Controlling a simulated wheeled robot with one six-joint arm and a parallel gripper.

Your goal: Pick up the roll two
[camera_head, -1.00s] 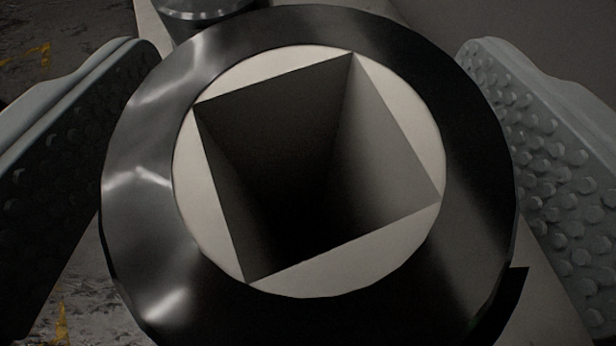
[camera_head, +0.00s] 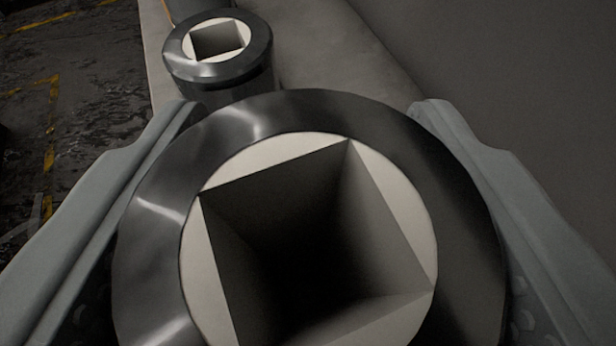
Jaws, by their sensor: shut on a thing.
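A large dark glossy roll (camera_head: 215,150) with a pale core and a square hole fills the lower middle of the view, seen from its end. My gripper (camera_head: 310,130) has one pale grey finger on each side of this roll, and both press against its sides. It is shut on the roll. The roll's lower part is cut off by the frame edge. A second similar roll (camera_head: 222,72) stands upright behind it at the upper left, apart from my fingers. I see no label telling which is roll two.
A pale grey surface (camera_head: 335,60) lies behind the held roll, with a plain grey area (camera_head: 500,80) to the right. Dark worn floor (camera_head: 70,120) with yellow markings shows at the left.

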